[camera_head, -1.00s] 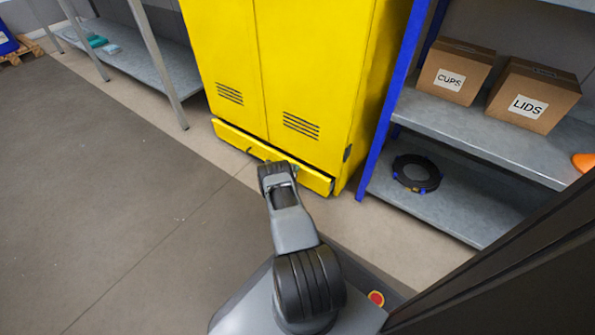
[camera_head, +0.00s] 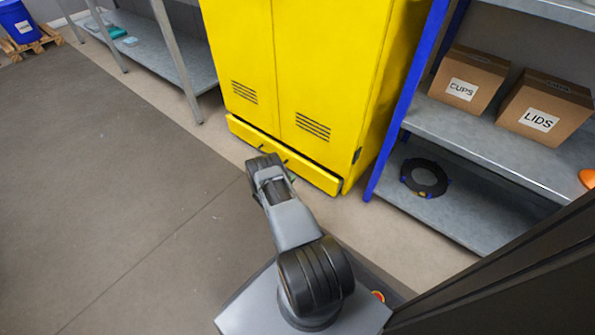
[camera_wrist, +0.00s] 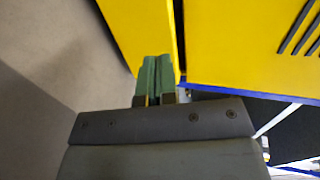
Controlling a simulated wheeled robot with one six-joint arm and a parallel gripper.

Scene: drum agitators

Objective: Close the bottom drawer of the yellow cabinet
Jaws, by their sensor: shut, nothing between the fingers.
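The yellow cabinet (camera_head: 305,75) stands ahead with its doors shut. Its bottom drawer (camera_head: 315,177) is a low yellow front at the cabinet's foot. A thin dark gap shows above the drawer front, so it looks slightly out. In the wrist view, the drawer front (camera_wrist: 133,28) is a yellow strip, parted by a dark gap from the cabinet face (camera_wrist: 240,45). My gripper (camera_wrist: 157,62) is shut and empty, its green fingers together at the drawer front. I cannot tell whether they touch it.
A blue-posted shelf (camera_head: 480,140) stands close on the right with a CUPS box (camera_head: 468,80), a LIDS box (camera_head: 545,105) and a black ring (camera_head: 424,178). A grey shelf (camera_head: 165,50) stands left. The floor (camera_head: 110,190) at left is clear.

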